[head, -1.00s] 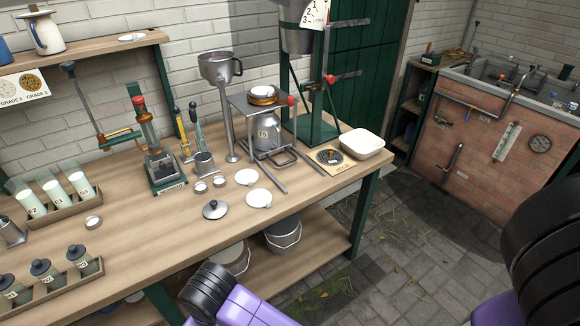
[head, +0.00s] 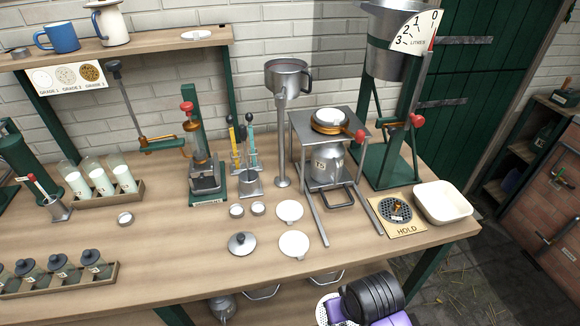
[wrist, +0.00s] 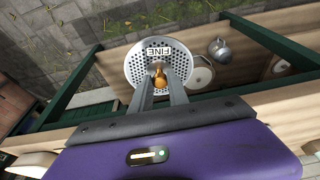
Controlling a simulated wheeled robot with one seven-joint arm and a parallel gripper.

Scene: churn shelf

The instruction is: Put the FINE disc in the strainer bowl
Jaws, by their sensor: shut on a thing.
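The FINE disc (wrist: 140,62) is a round, pale, perforated plate with a FINE label and an orange-brown knob. My gripper (wrist: 161,86) is shut on that knob and holds the disc out over the floor and the bench's lower shelf. In the head view the edge of the disc (head: 325,306) shows at the bottom, beside my arm; the fingers are hidden there. A grey metal bowl with a side handle (head: 287,76), which looks like the strainer bowl, stands on a post at the back of the bench. Its inside is only partly seen.
A hanging pail (head: 390,50), white tray (head: 442,203) and HOLD plate (head: 400,226) are farther right. The front-middle bench top (head: 190,270) is clear.

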